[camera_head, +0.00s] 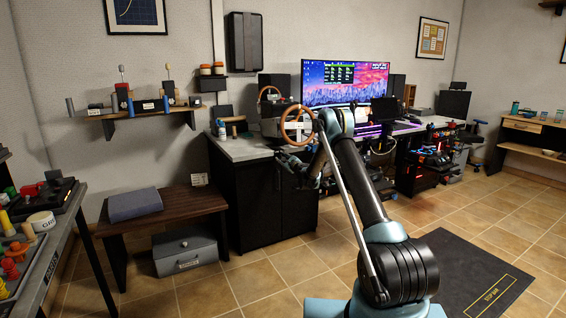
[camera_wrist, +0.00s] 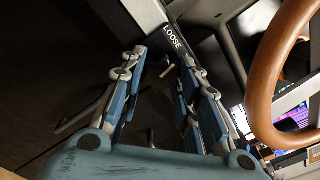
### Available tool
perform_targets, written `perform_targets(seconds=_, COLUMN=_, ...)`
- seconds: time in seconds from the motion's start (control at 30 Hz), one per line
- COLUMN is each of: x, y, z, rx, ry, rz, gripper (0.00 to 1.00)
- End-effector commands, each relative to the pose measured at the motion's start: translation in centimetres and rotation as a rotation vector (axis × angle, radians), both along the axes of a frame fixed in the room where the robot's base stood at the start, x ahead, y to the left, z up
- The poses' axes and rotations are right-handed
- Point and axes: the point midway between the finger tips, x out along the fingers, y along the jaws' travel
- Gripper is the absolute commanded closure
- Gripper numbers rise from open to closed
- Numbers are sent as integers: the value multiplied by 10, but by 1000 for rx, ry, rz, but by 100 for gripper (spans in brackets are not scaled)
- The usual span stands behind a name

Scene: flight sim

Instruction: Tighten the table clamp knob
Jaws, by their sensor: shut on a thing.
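The table clamp knob shows in the wrist view as a small grey handle (camera_wrist: 166,73) between my fingertips, under a dark plate with the white word LOOSE (camera_wrist: 173,38). My gripper (camera_wrist: 162,68) is shut on it, with blue and grey fingers on either side. Much of the knob and the contact is dark and hard to make out. In the head view my gripper (camera_head: 303,172) is at the right side of the black cabinet, just under the worktop edge and below the wooden steering wheel (camera_head: 284,124); the knob is hidden there.
The wooden wheel rim (camera_wrist: 262,85) is close on the right in the wrist view. The black cabinet (camera_head: 262,205) stands beside my gripper. A monitor desk (camera_head: 400,127) is behind to the right. A wooden bench (camera_head: 185,199) is at left. Tiled floor (camera_head: 270,285) is open in front.

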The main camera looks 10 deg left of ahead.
Motion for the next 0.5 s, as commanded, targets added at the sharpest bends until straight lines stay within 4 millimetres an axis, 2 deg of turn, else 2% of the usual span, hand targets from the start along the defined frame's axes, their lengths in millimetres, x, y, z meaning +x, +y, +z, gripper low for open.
perform_targets(seconds=0.5, x=1, y=-2, z=-1, rx=167, ry=113, rz=-4, gripper=94)
